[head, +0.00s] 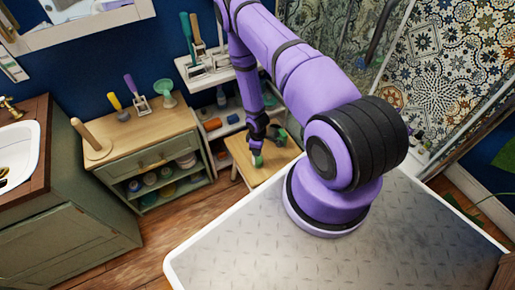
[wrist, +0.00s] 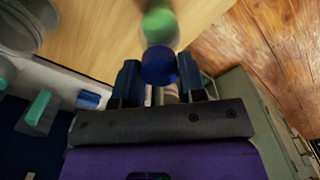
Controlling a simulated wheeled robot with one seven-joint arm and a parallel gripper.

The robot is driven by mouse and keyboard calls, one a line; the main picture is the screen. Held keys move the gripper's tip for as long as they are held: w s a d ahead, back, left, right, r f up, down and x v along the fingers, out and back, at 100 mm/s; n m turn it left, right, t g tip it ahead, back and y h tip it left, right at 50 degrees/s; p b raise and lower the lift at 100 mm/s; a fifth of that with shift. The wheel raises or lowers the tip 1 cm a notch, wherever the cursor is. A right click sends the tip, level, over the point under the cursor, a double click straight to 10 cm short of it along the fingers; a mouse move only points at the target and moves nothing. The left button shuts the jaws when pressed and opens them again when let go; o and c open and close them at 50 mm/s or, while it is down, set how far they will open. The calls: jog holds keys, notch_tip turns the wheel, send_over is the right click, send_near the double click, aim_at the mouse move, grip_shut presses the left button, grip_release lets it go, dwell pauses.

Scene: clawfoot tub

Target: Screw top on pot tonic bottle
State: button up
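My gripper (head: 258,146) reaches down to a small wooden table (head: 262,179) in the head view. In the wrist view its two dark fingers (wrist: 160,80) stand on either side of a round dark blue piece (wrist: 158,66), which fills the gap between them. A blurred green part (wrist: 159,27) lies just beyond the blue piece, over the pale wood. Green also shows below my fingertips in the head view (head: 258,160). I cannot tell whether blue and green are one item, or which is the bottle and which its top. Another green item (head: 282,138) is at the table's right.
A low shelf (head: 215,127) with small bottles stands behind the table. In the wrist view a blurred greyish round item (wrist: 28,25) is at upper left. Open floor (head: 190,215) lies in front.

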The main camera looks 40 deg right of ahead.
jog(key=shift+o, duration=1.1)
jog(key=shift+r, duration=3)
notch_tip(320, 180, up, 11)
